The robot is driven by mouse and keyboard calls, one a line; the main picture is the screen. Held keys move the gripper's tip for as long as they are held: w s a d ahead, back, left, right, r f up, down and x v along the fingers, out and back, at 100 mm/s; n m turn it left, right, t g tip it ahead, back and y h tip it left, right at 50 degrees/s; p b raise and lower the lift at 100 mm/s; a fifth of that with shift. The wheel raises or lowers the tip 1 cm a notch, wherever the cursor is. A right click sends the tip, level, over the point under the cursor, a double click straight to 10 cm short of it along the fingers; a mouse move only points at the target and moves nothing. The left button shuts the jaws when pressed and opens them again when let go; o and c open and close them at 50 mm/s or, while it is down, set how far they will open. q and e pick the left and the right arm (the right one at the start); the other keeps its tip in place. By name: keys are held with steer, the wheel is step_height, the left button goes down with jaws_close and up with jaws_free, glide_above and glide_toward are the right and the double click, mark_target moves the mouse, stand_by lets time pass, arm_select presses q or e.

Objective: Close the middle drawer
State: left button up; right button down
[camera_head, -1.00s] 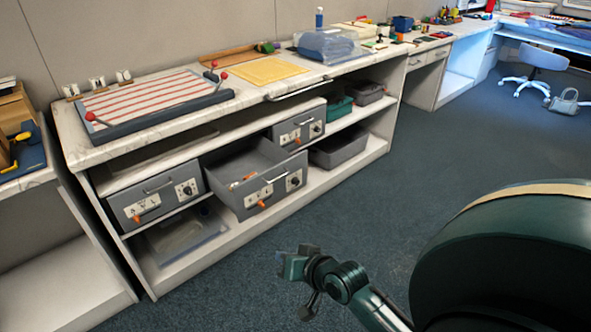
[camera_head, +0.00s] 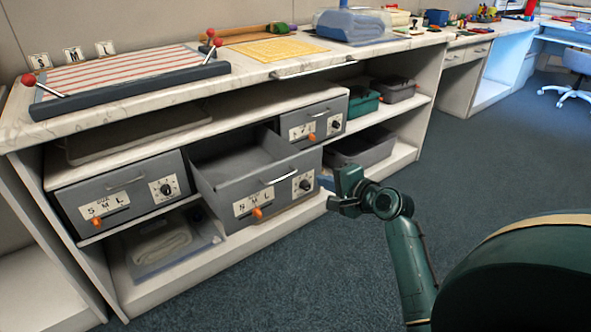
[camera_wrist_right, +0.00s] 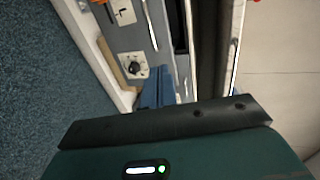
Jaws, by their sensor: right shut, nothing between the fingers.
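The grey middle drawer (camera_head: 230,192) is pulled out of the shelf unit, between two other grey drawer fronts. Its front has a silver handle, an S/M/L label, an orange slider and a black dial. My right gripper (camera_head: 328,184) is shut and empty, just right of this drawer's front near the dial end. Whether it touches the drawer I cannot tell. In the right wrist view the blue-grey fingers (camera_wrist_right: 158,88) are beside a grey panel with a black dial (camera_wrist_right: 134,67). My left gripper is not in view.
The left drawer (camera_head: 120,190) and the right drawer (camera_head: 313,122) look closed. A grey bin (camera_head: 362,148) sits on the lower shelf behind my right gripper. A clear box (camera_head: 170,250) with cloth is below. The carpet in front is free.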

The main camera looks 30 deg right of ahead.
steer(key=b, duration=0.5)
glide_toward(286, 163)
steer(key=x, duration=0.5)
steer(key=shift+w+a+f, duration=0.1)
steer(key=shift+w+f, duration=0.05)
steer(key=shift+f, duration=0.2)
steer(key=shift+w+r, duration=0.1)
steer(key=shift+w, duration=0.45)
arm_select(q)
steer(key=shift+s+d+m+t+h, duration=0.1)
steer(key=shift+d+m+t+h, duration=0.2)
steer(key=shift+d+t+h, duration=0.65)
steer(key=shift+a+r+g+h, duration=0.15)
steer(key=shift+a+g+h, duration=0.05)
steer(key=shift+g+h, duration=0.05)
arm_select(e)
steer(key=shift+w, duration=0.1)
